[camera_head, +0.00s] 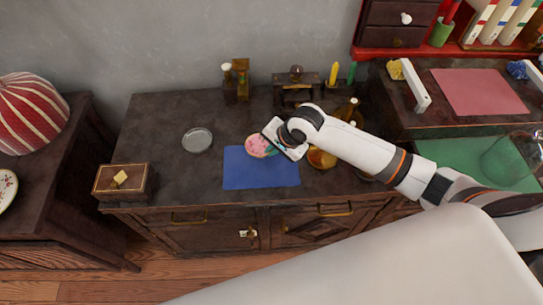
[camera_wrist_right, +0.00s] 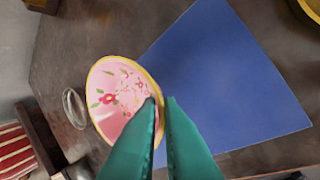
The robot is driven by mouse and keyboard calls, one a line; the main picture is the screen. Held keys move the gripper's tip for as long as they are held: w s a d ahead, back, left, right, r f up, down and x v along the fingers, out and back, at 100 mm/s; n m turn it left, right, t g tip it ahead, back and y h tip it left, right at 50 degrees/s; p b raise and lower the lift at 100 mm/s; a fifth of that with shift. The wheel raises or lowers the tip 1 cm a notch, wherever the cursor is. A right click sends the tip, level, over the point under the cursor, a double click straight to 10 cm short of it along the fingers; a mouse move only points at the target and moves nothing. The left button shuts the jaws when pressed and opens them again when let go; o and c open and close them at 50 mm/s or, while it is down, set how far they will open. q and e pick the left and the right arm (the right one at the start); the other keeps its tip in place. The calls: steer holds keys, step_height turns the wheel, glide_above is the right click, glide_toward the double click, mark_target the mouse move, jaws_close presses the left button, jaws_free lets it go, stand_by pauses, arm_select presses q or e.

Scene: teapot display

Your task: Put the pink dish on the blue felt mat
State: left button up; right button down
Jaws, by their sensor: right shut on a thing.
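The pink dish (camera_head: 257,146) has a yellow rim and a floral pattern. In the head view it is at the upper edge of the blue felt mat (camera_head: 245,176), partly hidden by my right gripper (camera_head: 271,146). In the right wrist view the dish (camera_wrist_right: 122,97) is tilted, and the green fingers of my right gripper (camera_wrist_right: 163,104) are shut on its rim. The mat (camera_wrist_right: 225,85) lies flat and bare beyond the fingers. I cannot tell the gap between dish and cabinet top. My left gripper is not in view.
A grey round dish (camera_head: 197,140) lies left of the mat, and a wooden box (camera_head: 122,181) stands at the left end. A small dark stand (camera_head: 296,80) and candles are at the back. Brass vessels (camera_head: 321,158) stand right of the mat, under my right arm.

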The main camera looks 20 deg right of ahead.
steer(key=shift+f, duration=1.65)
steer(key=shift+f, duration=0.1)
steer(key=c, duration=1.6)
jaws_free()
steer(key=p+v, duration=0.1)
steer(key=v, duration=1.1)
